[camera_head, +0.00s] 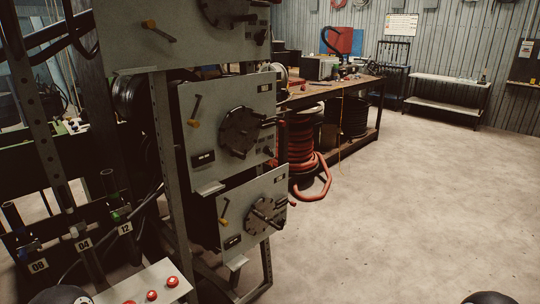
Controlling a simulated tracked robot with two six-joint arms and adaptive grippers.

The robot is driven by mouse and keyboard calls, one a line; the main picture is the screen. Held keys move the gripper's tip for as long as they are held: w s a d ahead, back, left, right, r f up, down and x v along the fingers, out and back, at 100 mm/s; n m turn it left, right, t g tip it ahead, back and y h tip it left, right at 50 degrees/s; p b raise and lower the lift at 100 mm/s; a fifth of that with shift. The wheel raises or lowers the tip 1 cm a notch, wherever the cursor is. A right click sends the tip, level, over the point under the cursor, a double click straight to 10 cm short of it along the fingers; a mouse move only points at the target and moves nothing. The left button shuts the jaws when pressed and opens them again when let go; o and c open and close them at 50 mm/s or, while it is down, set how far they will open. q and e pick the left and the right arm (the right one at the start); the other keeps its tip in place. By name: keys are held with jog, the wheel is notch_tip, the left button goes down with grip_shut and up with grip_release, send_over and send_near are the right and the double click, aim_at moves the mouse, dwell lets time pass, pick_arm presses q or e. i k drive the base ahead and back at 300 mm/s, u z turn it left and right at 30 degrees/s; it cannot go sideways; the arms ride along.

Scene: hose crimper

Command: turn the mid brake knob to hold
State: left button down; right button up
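Three grey panels are stacked on a metal rack. The mid panel (222,98) carries a dark round wheel (239,131) with projecting rods and, to its left, a small lever with a yellow end (193,122). The lever's yellow end is low and its dark end points up, slightly right. I cannot tell which part is the brake knob; small fittings (267,151) at the panel's lower right are too small to read. The top panel's yellow-ended lever (159,31) lies slanted; the bottom panel's lever (225,211) is near upright. Neither of my grippers is in view.
A white box with red buttons (151,295) is at the bottom left. Coiled red hose (301,145) lies right of the rack, under a wooden workbench (330,90). Numbered posts (83,244) and dark hoses crowd the left. The concrete floor (420,200) at right is clear.

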aim_at(268, 150)
jog(key=z, duration=0.4)
jog(key=i, duration=1.85)
jog(key=u, duration=0.65)
jog(key=k, duration=0.75)
jog(key=u, duration=0.15)
jog(key=i, duration=0.8)
jog(key=z, duration=0.05)
